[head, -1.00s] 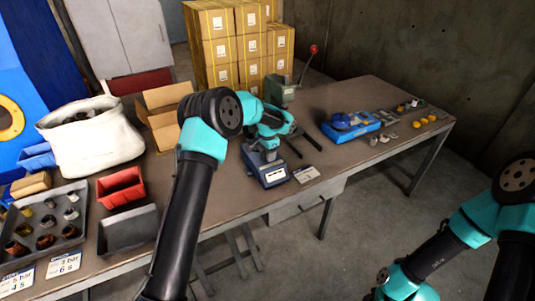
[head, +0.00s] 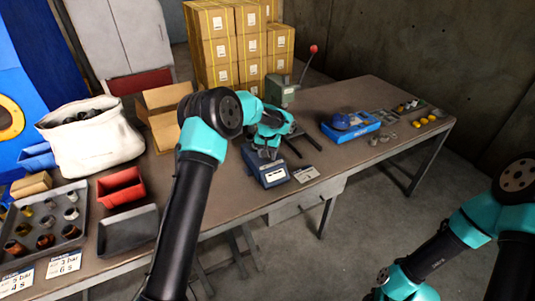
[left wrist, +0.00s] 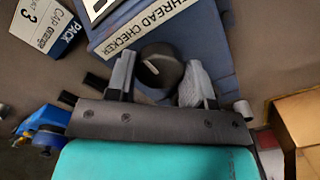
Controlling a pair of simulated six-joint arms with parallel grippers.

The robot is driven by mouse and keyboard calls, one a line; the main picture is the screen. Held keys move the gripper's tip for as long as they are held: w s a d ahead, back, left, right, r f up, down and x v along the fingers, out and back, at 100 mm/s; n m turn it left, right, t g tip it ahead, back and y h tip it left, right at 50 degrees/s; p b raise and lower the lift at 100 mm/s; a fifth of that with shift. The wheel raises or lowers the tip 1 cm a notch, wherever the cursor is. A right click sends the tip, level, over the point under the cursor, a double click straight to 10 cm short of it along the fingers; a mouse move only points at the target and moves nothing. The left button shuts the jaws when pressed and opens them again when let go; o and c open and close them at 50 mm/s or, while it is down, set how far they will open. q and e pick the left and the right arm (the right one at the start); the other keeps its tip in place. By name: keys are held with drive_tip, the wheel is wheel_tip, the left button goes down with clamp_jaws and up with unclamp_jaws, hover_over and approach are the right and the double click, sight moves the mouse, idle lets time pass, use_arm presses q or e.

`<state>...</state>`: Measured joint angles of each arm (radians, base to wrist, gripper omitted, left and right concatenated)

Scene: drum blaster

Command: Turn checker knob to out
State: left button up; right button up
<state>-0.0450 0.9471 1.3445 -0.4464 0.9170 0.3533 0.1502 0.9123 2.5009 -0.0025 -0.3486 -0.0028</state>
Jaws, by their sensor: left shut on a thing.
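The thread checker (head: 272,176) is a blue box on the bench, with a white label on its front. In the left wrist view its lettered top (left wrist: 150,30) shows, and a round black knob (left wrist: 160,70) with a pale pointer mark stands on it. My left gripper (left wrist: 160,82) has one finger on each side of the knob and is shut on it. In the head view the left wrist hides the knob. My right arm is at the lower right over the floor, and its fingertips are out of frame.
A small white card (head: 306,174) lies beside the checker. A green lever press (head: 281,92) stands behind it. A red bin (head: 121,187) and a grey tray (head: 129,232) are to the left.

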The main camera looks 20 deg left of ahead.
idle(0.3)
use_arm(q)
drive_tip(key=o, duration=0.9)
wheel_tip(320, 180, up, 18)
drive_tip(key=shift+f, duration=0.25)
idle(0.4)
